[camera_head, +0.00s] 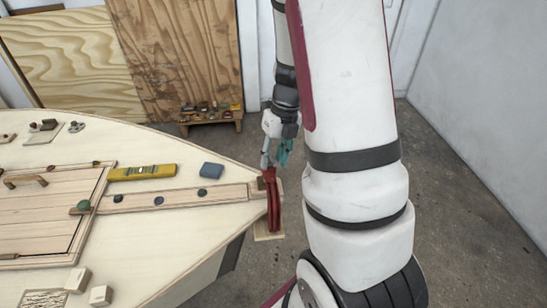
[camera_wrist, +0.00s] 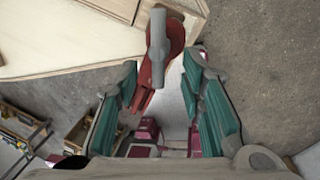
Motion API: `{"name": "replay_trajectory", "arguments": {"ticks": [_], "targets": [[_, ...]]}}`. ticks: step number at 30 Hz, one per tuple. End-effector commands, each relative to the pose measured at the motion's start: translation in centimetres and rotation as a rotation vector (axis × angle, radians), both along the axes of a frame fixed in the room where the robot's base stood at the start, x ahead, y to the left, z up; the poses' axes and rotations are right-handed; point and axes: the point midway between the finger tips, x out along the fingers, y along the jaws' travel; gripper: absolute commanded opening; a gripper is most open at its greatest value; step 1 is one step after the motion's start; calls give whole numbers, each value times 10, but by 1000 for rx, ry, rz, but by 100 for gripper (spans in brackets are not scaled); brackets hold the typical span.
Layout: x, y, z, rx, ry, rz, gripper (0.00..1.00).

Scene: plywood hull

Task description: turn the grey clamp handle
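The clamp (camera_head: 273,205) grips the pointed tip of the plywood hull in the head view, where I cannot make out the handle clearly. My gripper (camera_wrist: 161,60) is open, its teal-padded fingers apart. The lower end of the handle appears between the fingertips in the wrist view; I see no finger closed on it. In the head view my gripper (camera_head: 275,158) is just above and behind the clamp.
A low wooden stand (camera_head: 210,117) with small items is behind.

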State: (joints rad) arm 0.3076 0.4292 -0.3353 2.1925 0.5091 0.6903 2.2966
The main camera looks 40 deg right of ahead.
Motion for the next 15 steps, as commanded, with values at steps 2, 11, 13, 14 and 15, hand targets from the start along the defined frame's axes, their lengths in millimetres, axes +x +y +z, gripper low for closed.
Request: {"name": "replay_trajectory", "arguments": {"ticks": [2,11,13,14,15], "targets": [[0,0,-1,0,0,0,36],[0,0,-1,0,0,1,13],[0,0,-1,0,0,1,0],[0,0,-1,0,0,1,0],[0,0,-1,1,0,1,0]]}}
